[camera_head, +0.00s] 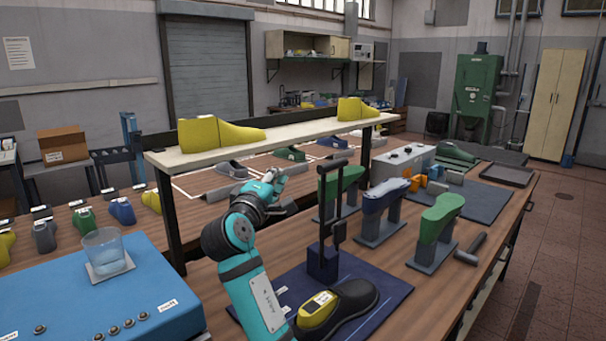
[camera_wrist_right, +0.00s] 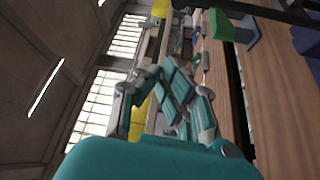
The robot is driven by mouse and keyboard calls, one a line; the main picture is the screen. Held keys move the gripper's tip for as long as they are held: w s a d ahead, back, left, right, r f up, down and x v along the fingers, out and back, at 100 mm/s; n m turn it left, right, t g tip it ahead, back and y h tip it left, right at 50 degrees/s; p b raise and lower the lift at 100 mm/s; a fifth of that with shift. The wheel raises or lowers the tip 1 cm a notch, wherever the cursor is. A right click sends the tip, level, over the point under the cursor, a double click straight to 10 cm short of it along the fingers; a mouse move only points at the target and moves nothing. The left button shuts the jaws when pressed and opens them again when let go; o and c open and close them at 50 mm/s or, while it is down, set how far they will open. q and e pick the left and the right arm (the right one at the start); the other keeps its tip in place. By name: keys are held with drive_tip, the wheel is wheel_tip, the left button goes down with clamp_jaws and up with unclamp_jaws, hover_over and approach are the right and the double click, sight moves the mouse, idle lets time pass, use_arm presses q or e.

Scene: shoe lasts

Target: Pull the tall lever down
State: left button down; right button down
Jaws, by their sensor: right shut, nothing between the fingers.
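The tall lever (camera_head: 322,205) stands on a dark blue base block on a navy mat, with its black bar upright and a short crossbar at its top. My right gripper (camera_head: 278,178) is left of the lever's upper part in the head view, apart from it in the picture. In the right wrist view my right gripper (camera_wrist_right: 176,97) has its fingers shut together with nothing seen between them. A dark bar crosses the top right corner of that view; I cannot tell whether it is the lever. My left gripper is not in view.
A black shoe (camera_head: 350,303) with a yellow last lies in front of the lever. Green and blue lasts on stands (camera_head: 435,222) are to its right. A raised shelf (camera_head: 290,137) with yellow lasts is behind my arm. A glass (camera_head: 107,252) stands on a blue surface at left.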

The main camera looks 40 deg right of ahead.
drive_tip(key=w+d+p, duration=0.1)
drive_tip(key=d+p, duration=0.3)
drive_tip(key=d, duration=0.5)
drive_tip(key=shift+w+d, duration=0.15)
drive_tip(key=shift+w, duration=0.25)
drive_tip(key=shift+r, duration=0.1)
idle(0.3)
